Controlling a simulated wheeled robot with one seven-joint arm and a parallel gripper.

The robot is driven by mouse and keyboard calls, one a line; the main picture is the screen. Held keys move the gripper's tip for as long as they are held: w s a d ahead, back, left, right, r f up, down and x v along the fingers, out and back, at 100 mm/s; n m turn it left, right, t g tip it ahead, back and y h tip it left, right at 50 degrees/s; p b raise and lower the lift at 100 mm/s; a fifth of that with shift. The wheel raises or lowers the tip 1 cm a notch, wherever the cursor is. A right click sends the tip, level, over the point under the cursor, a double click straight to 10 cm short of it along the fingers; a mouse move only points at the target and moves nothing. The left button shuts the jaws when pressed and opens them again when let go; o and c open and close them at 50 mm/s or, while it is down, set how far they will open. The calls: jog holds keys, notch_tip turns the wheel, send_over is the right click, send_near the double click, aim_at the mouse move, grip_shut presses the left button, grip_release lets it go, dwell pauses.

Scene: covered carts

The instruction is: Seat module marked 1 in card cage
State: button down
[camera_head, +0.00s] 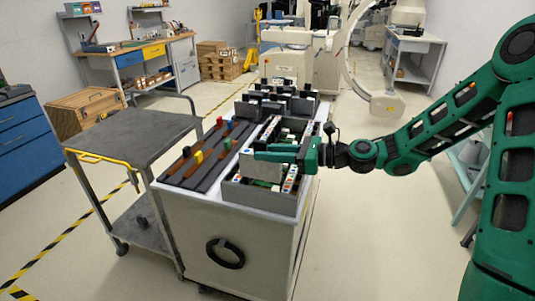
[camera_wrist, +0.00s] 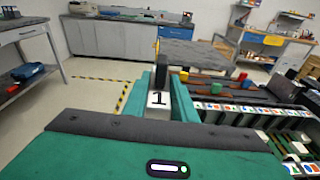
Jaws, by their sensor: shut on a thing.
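My gripper (camera_head: 282,152) reaches in from the right with its green fingers shut on the module marked 1. In the wrist view the module's white face with a black 1 (camera_wrist: 158,99) and a dark upper part show between the fingers. In the head view its pale flat side (camera_head: 260,166) hangs upright below the fingers, over the near part of the card cage (camera_head: 259,198). The cage is a grey open box with coloured markings along its rails.
Left of the cage lies a dark rack (camera_head: 190,173) with red, yellow and green blocks. Several dark modules (camera_head: 285,100) stand at the back of the white cart (camera_head: 230,245). A grey trolley (camera_head: 135,135) stands close on the left.

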aim_at(268, 175)
jog(key=shift+f, duration=3.9)
jog(key=c, duration=1.4)
grip_release()
jog(key=shift+o, duration=0.2)
jog(key=shift+f, duration=0.1)
jog(key=v, duration=1)
jog(key=shift+d, duration=0.35)
jog(key=shift+s, duration=0.15)
